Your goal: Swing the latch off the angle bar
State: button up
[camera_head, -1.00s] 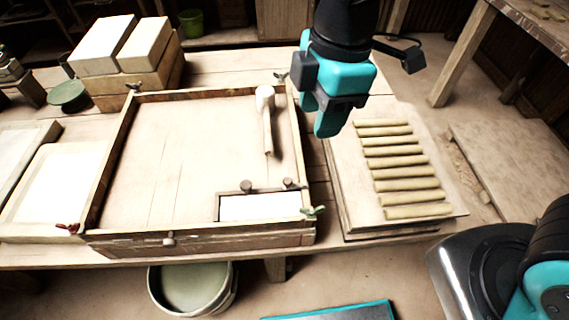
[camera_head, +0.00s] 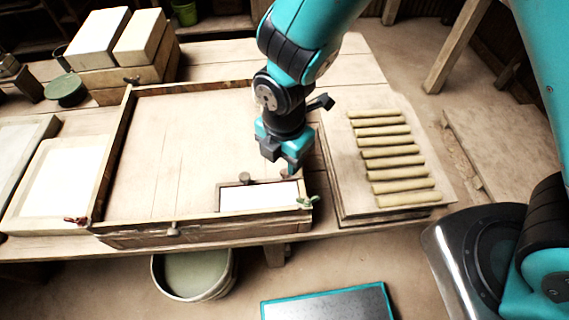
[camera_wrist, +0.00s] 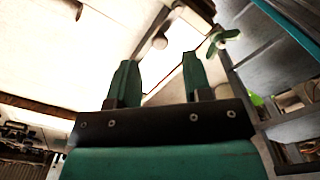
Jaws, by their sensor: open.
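An L-shaped angle bar (camera_head: 225,185) with a round knob (camera_head: 245,178) borders a white slab (camera_head: 258,197) at the front right corner of the wooden frame. A green latch (camera_head: 308,202) sits at that corner, at the right end of the slab. It also shows in the wrist view (camera_wrist: 222,39), up and right of my fingertips. I cannot tell whether it overlaps the bar. My gripper (camera_head: 287,170) is open and empty, low above the frame's right side, just behind the latch.
The wooden frame (camera_head: 118,150) has a red latch (camera_head: 75,221) at its front left corner. Rolled clay pieces (camera_head: 388,152) lie on a board at the right. Boxes stand behind left. A bucket (camera_head: 195,275) is below the table.

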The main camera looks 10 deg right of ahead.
aim_at(284, 171)
jog(key=shift+f, duration=2.1)
grip_shut()
